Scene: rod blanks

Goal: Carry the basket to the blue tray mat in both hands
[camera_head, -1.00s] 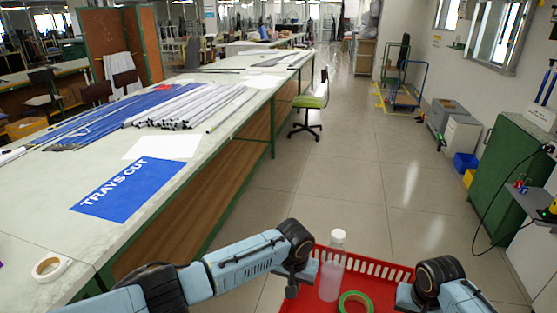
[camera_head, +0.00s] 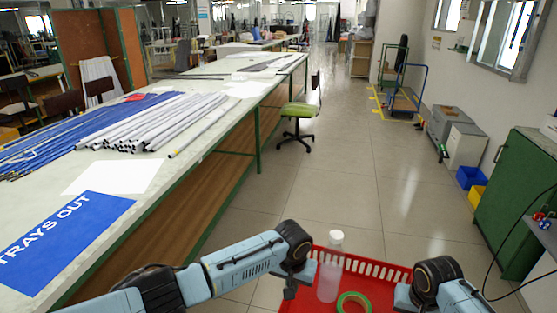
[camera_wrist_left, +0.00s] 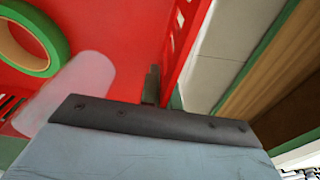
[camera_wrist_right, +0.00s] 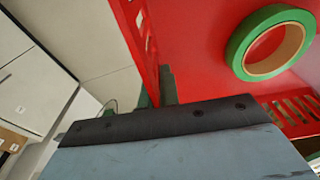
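The red basket (camera_head: 372,263) is in front of me at the bottom of the head view, held up between my two arms. A clear white-capped bottle (camera_head: 330,270) stands in it, beside a green tape roll (camera_head: 353,301). My left gripper (camera_wrist_left: 153,85) is at the basket's left wall, with the wall between its fingers. My right gripper (camera_wrist_right: 165,85) is at the opposite wall in the same way. Both look shut on the basket, though the fingertips are partly hidden. The blue tray mat (camera_head: 58,238), marked "TRAYS OUT", lies on the long table at left.
The long table (camera_head: 120,178) holds white rods (camera_head: 150,125), blue rods (camera_head: 60,140) and a white sheet. A green chair (camera_head: 298,112) stands at its right side. A green cabinet (camera_head: 515,190) is at right. The floor between is clear.

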